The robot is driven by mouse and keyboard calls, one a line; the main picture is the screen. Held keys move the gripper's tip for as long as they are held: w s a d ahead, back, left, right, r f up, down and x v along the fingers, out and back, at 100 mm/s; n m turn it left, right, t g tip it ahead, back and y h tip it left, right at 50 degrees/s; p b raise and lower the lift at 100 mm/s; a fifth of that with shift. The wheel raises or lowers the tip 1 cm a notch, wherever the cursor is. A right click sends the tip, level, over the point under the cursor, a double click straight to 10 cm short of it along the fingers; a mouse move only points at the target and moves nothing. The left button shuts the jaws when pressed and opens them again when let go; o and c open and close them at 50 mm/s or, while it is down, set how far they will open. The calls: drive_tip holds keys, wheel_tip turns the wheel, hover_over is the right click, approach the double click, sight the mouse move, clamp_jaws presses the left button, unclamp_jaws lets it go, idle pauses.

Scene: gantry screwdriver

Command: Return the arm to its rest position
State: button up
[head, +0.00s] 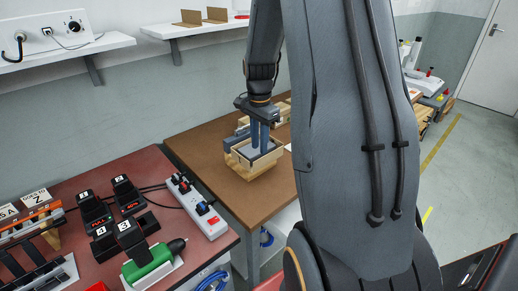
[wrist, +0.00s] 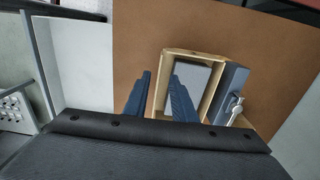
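My gripper (head: 260,143) points down over the brown table (head: 205,142) in the head view. Just beyond and below the fingertips is an open light-wood box (head: 241,172) with a flat grey surface inside, which also shows in the wrist view (wrist: 218,87). I cannot tell whether the fingertips touch the box or its contents. My arm runs from the right down to the gripper and covers much of the head view.
A red-brown table (head: 150,168) at left holds a white power strip (head: 205,213), black chargers and a green screwdriver (head: 150,258). White shelves (head: 60,50) hang on the wall above. Open floor lies at right.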

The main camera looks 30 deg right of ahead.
idle(0.4)
drive_tip(key=s+a+r+n, duration=0.1)
drive_tip(key=s+a+n, duration=0.2)
drive_tip(key=a, duration=0.3)
drive_tip(key=s+a+r+n, duration=0.1)
drive_tip(key=s+a+n, duration=0.2)
drive_tip(key=a+n, duration=0.2)
drive_tip(key=shift+s+a+r, duration=0.15)
drive_tip(key=shift+a+r, duration=0.15)
drive_tip(key=shift+a, duration=0.3)
drive_tip(key=s+a+n, duration=0.5)
drive_tip(key=s, duration=0.1)
drive_tip(key=s+a+n+t, duration=0.1)
drive_tip(key=s+a+n, duration=0.2)
drive_tip(key=s, duration=0.1)
drive_tip(key=shift+a+r+n, duration=0.25)
drive_tip(key=shift+a+n, duration=0.05)
drive_tip(key=shift+a, duration=0.05)
drive_tip(key=c, duration=0.4)
drive_tip(key=shift+a, duration=0.1)
drive_tip(key=shift+c, duration=0.2)
